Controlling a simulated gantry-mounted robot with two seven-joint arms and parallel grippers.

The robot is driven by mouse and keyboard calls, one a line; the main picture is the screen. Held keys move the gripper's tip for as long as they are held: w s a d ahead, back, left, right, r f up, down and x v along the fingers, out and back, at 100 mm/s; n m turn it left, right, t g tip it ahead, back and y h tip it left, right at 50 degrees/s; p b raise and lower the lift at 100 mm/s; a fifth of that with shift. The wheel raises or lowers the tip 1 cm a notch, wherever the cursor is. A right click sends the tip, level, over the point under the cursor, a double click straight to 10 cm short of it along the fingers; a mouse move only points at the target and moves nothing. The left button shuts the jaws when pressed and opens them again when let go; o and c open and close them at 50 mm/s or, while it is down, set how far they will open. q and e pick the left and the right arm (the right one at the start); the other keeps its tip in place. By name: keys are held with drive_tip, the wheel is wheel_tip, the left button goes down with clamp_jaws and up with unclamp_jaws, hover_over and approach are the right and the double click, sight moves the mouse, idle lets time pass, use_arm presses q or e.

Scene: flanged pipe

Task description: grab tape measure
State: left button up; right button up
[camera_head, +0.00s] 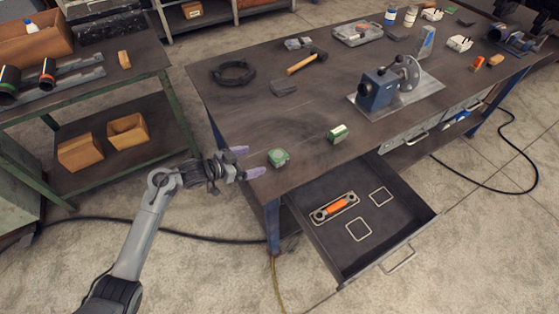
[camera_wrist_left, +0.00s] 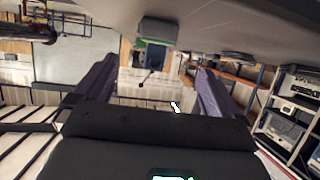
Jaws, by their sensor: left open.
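The tape measure (camera_head: 278,157) looks like a small rounded green object lying on the workbench near its front left corner. My left gripper (camera_head: 249,161) is at the bench's left edge, just left of the tape measure and apart from it. Its two purple fingers are spread and point toward the tape measure, with nothing between them. In the left wrist view, the spread fingers (camera_wrist_left: 150,80) frame a green and grey object (camera_wrist_left: 157,30), which appears to be the tape measure. My right gripper is not in view.
A green box-like item (camera_head: 337,133) lies right of the tape measure. An open drawer (camera_head: 405,222) juts from the bench front. The bench around the tape measure is clear.

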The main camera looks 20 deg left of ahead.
sight(273, 157)
use_arm(q)
drive_tip(key=x, duration=0.2)
drive_tip(key=shift+w+d+f, duration=0.1)
drive_tip(key=shift+w+d, duration=0.1)
drive_tip(key=shift+w, duration=0.05)
drive_tip(key=shift+w+d+f, duration=0.2)
drive_tip(key=shift+d+f, duration=0.05)
drive_tip(key=x, duration=0.2)
drive_tip(key=b+x, duration=0.1)
drive_tip(key=x, duration=0.1)
drive_tip(key=shift+s+d+f, duration=0.15)
drive_tip(key=shift+s+f, duration=0.05)
drive_tip(key=shift+f, duration=0.05)
drive_tip(key=shift+w+d, duration=0.1)
drive_tip(key=shift+w, duration=0.1)
drive_tip(key=c, duration=1.3)
drive_tip(key=shift+r, duration=0.1)
